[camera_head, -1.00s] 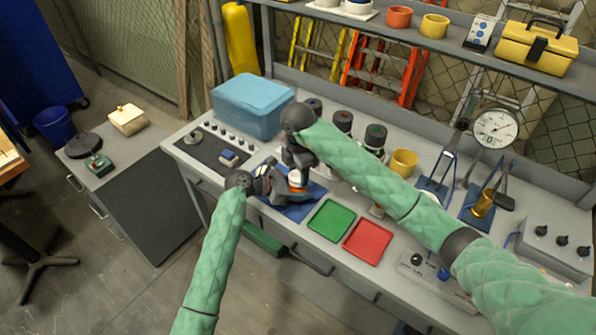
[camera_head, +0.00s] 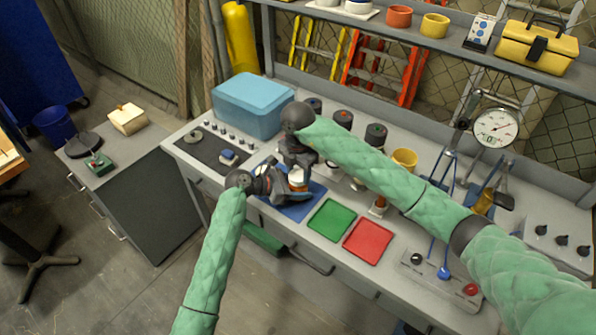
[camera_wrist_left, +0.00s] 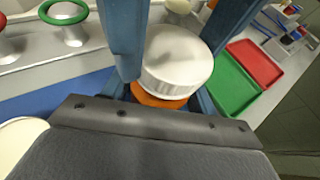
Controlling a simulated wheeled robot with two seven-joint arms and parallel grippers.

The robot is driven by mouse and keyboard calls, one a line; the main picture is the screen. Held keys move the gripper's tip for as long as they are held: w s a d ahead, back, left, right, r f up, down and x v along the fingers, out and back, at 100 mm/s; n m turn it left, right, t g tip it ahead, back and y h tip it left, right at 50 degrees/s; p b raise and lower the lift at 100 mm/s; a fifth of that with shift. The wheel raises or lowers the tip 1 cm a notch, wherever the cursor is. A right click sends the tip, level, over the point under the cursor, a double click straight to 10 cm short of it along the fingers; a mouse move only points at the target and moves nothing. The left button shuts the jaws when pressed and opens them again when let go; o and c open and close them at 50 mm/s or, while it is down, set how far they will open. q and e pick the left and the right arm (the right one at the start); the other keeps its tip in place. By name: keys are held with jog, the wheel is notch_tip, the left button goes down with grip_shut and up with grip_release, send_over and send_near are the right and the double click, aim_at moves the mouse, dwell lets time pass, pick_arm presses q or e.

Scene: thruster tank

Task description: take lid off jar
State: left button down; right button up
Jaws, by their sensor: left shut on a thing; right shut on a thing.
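The jar (camera_head: 298,187) shows as an orange band in the head view, above the blue mat (camera_head: 296,212). Its white ribbed lid (camera_wrist_left: 177,60) shows clearly in the left wrist view, directly over the orange jar body (camera_wrist_left: 155,98). I cannot tell whether there is a gap between lid and jar. My left gripper (camera_head: 284,187) reaches in from the left and is shut on the jar body. My right gripper (camera_head: 298,170) points down from above and is shut on the lid. In the left wrist view, its blue fingers stand on both sides of the lid. The grippers hide much of the jar.
A green tray (camera_head: 331,220) and a red tray (camera_head: 368,241) lie to the right of the mat. A blue bin (camera_head: 252,108) stands behind on the left. Dark-topped containers (camera_head: 376,136) and a yellow cup (camera_head: 405,158) stand near my right forearm.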

jog(key=o, duration=1.1)
jog(key=shift+r, duration=2.35)
jog(key=shift+c, duration=0.3)
notch_tip(320, 180, up, 3)
jog(key=m, duration=0.3)
jog(key=shift+f, duration=0.1)
jog(key=shift+m, duration=0.3)
jog(key=shift+f, duration=3.75)
jog(key=shift+c, duration=0.2)
